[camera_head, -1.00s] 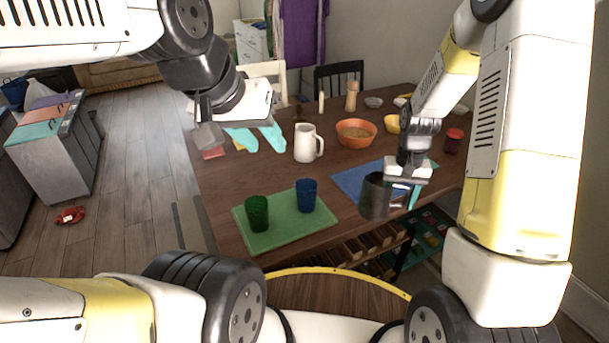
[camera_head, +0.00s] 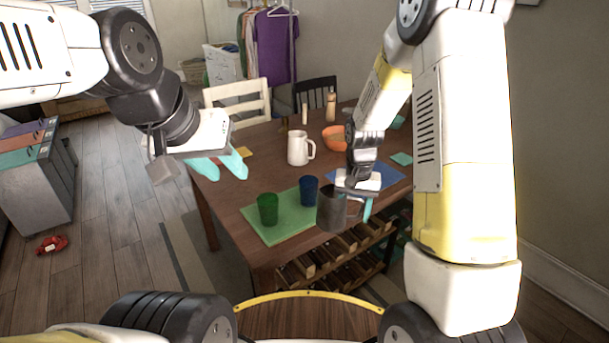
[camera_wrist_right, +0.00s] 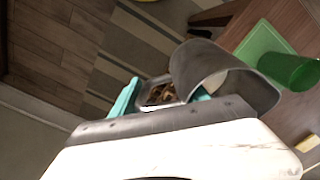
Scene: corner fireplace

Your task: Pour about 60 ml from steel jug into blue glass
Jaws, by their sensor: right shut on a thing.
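The steel jug (camera_head: 331,211) is dark grey and held in my right gripper (camera_head: 354,200), in front of the table's near edge. It looks roughly upright. The jug (camera_wrist_right: 230,85) also shows in the right wrist view, beside the teal fingers of the right gripper (camera_wrist_right: 163,95); its contents cannot be made out. The blue glass (camera_head: 309,190) stands upright on the green mat (camera_head: 284,233), just left of and behind the jug. My left gripper (camera_head: 217,167) is open and empty over the table's left side.
A green glass (camera_head: 267,209) stands on the mat, left of the blue glass. A white pitcher (camera_head: 298,148) and an orange bowl (camera_head: 334,138) stand further back. A blue mat (camera_head: 388,178) lies right of the jug. A rack of bottles (camera_head: 335,255) is below the table edge.

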